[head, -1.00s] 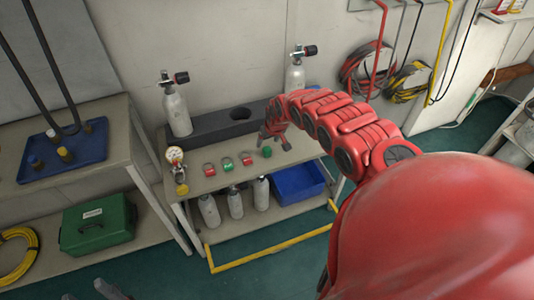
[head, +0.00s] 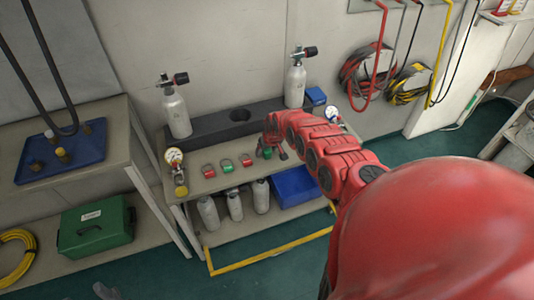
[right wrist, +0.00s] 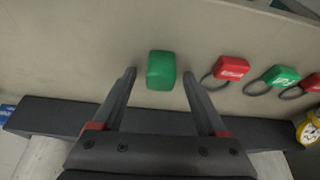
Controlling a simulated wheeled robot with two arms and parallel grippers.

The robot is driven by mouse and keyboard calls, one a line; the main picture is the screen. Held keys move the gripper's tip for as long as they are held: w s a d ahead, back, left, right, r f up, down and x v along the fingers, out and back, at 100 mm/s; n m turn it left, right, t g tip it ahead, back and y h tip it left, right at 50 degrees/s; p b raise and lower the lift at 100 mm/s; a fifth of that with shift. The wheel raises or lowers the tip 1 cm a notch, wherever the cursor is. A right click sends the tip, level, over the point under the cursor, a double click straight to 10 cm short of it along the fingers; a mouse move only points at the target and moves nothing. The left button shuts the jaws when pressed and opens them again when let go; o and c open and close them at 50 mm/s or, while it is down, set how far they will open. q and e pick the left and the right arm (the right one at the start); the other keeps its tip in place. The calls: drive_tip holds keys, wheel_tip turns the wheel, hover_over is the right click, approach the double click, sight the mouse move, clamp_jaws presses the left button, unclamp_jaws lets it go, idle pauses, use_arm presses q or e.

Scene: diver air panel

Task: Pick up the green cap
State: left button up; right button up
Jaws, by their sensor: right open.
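A plain green cap (head: 267,152) sits on the top of the trolley bench, at the right end of a row of tags. My right gripper (head: 275,150) is right over it, pointing down, and partly hides it. In the right wrist view the green cap (right wrist: 161,70) lies between the tips of the two open fingers (right wrist: 158,76), with a gap on each side. Nothing is held. A grey tip of what looks like my left gripper (head: 105,291) shows at the bottom left edge; its jaws cannot be made out.
Red tag (right wrist: 231,68), green tag (right wrist: 281,76) and another red tag with loops lie beside the cap. A dark cylinder rack (head: 205,131) stands behind, holding two grey cylinders. A gauge (head: 174,156) is at the left. A blue bin (head: 297,186) is on the lower shelf.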

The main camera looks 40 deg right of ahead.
clamp_jaws()
idle(0.3)
wheel_tip(320, 180, up, 9)
drive_tip(key=shift+d+r+p, duration=0.1)
drive_tip(key=shift+r+p, duration=0.05)
drive_tip(key=shift+p, duration=0.25)
drive_tip(key=shift+r, duration=0.35)
